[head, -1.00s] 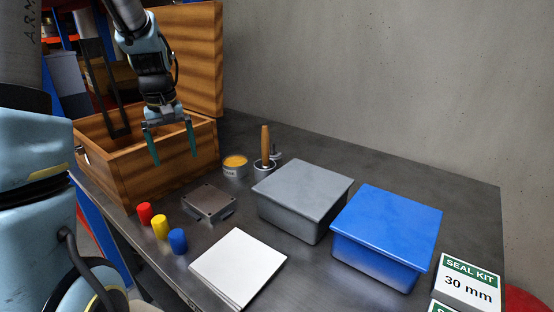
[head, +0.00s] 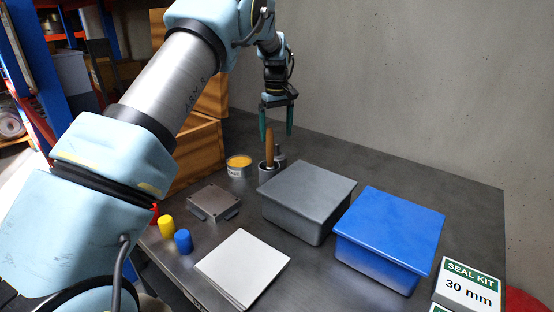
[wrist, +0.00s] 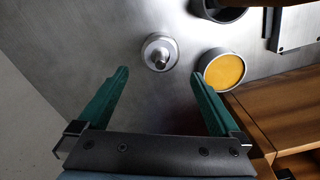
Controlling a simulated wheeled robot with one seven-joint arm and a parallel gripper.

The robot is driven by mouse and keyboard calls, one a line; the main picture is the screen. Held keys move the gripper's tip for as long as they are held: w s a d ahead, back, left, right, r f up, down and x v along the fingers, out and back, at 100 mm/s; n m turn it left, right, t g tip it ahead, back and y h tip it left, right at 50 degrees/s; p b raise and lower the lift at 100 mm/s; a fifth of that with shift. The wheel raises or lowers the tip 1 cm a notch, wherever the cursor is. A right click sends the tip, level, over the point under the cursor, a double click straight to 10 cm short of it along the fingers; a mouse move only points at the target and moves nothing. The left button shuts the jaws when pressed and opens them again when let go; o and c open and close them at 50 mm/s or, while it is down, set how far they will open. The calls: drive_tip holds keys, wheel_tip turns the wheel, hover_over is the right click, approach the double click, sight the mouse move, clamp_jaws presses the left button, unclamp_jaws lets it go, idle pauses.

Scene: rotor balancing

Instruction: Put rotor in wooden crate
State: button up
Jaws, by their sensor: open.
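A small grey metal part with an upright shaft (head: 281,153), which looks like the rotor, stands on the table behind a cup with a wooden handle. In the wrist view its round base and shaft (wrist: 160,52) show just beyond the fingertips, roughly centred between them. My gripper (head: 278,132) is open and empty, pointing down above that part; its two green fingers also show in the wrist view (wrist: 159,74). The wooden crate (head: 201,152) stands at the left with its lid raised, largely hidden by my arm; its edge shows in the wrist view (wrist: 277,108).
The cup with the wooden handle (head: 267,172) and a tin of yellow stuff (head: 239,168) stand close by. A grey box (head: 308,193), a blue box (head: 390,230), a metal plate (head: 214,202), white sheets (head: 243,266) and coloured cylinders occupy the front. The table behind the boxes is clear.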

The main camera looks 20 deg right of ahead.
sight(277, 154)
drive_tip(key=f+p, duration=0.1)
drive_tip(key=f, duration=0.1)
drive_tip(key=f+p, duration=0.1)
drive_tip(key=f, duration=0.2)
drive_tip(key=f+p, duration=0.1)
drive_tip(key=f, duration=0.2)
drive_tip(key=shift+s, duration=0.25)
clamp_jaws()
idle(0.5)
drive_tip(key=shift+w+r, duration=0.1)
